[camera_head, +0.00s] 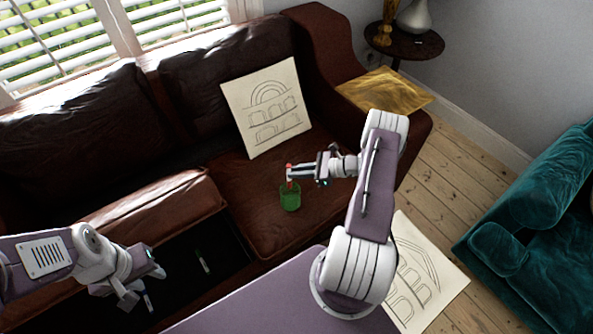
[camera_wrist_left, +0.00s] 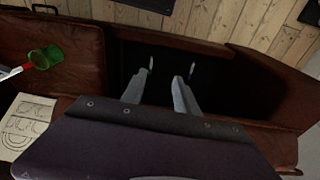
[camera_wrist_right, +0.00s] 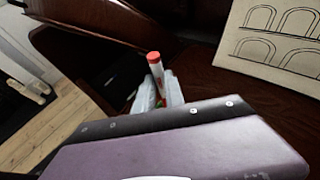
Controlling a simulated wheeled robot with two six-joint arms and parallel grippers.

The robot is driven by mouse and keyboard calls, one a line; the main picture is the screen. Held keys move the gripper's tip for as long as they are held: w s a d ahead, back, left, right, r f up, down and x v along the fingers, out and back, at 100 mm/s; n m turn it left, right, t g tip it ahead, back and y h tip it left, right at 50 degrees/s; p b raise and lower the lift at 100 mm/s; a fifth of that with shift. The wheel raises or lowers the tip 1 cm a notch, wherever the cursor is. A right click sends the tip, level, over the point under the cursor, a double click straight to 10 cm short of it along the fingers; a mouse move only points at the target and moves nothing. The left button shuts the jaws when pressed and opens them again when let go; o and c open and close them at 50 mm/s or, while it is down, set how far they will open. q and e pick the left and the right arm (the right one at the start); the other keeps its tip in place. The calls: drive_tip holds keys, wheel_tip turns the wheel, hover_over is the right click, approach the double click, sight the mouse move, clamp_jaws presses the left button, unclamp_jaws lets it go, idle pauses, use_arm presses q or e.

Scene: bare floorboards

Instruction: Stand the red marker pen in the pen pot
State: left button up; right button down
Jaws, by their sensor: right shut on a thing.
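The red marker pen (camera_wrist_right: 158,76) is upright in my right gripper (camera_wrist_right: 158,92), white-bodied with a red end on top. In the head view my right gripper (camera_head: 291,173) holds the marker over the green pen pot (camera_head: 290,199), which stands on the brown sofa seat. The marker's lower end is at the pot's mouth; I cannot tell how far inside it is. The pot also shows in the left wrist view (camera_wrist_left: 46,57). My left gripper (camera_head: 146,284) is open and empty above the dark gap in the sofa, its fingers apart in its wrist view (camera_wrist_left: 158,92).
A pen with a green part (camera_head: 202,262) lies in the dark gap; a bluish one (camera_wrist_left: 192,69) shows in the left wrist view. A gold cushion (camera_head: 385,90) lies on the armrest. A teal armchair (camera_head: 540,220) stands right.

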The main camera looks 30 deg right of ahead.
drive_tip(key=shift+f+b, duration=3)
drive_tip(key=shift+f, duration=0.75)
drive_tip(key=c, duration=1.3)
unclamp_jaws()
drive_tip(key=shift+c, duration=0.2)
drive_tip(key=p+v, duration=0.1)
drive_tip(key=v, duration=0.8)
